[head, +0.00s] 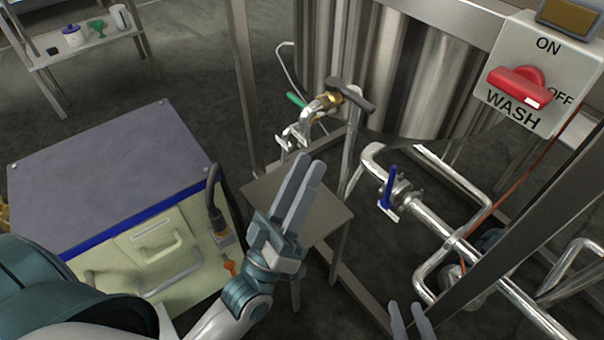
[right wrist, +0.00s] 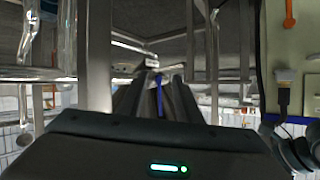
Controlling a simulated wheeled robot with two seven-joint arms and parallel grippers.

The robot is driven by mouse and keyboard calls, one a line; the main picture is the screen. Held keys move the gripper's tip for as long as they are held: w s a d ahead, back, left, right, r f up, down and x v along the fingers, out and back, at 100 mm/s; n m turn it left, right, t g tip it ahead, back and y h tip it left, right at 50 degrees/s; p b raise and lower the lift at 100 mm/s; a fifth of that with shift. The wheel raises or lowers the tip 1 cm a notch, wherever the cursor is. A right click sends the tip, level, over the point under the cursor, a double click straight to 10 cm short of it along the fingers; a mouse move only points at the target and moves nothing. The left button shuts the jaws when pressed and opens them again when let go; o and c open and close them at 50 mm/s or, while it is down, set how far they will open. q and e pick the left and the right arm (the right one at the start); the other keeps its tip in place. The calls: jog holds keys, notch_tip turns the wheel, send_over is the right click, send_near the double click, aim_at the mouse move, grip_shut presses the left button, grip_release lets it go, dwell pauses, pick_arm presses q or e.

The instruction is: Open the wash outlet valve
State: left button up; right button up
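The WASH box (head: 540,75) with a red knob (head: 520,86) is at the upper right of the head view. A blue-handled valve (head: 388,186) is on the lower pipe. No label shows which one is the wash outlet valve. My left gripper (head: 313,162) is empty, above the small table and apart from the valves; its finger gap is unclear. My right gripper (head: 407,306) is at the bottom edge, empty, its fingers apart.
A steel tank (head: 415,80) stands behind the valves, with frame legs and pipes around it. A small table (head: 330,215) is below my left gripper. A cabinet (head: 110,175) is at the left, and a shelf (head: 85,50) with vessels is at the upper left.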

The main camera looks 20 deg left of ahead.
pick_arm(q)
jog(key=shift+s+r+m, duration=0.3)
jog(key=shift+s+r, duration=0.05)
pick_arm(e)
jog(key=shift+f, duration=0.1)
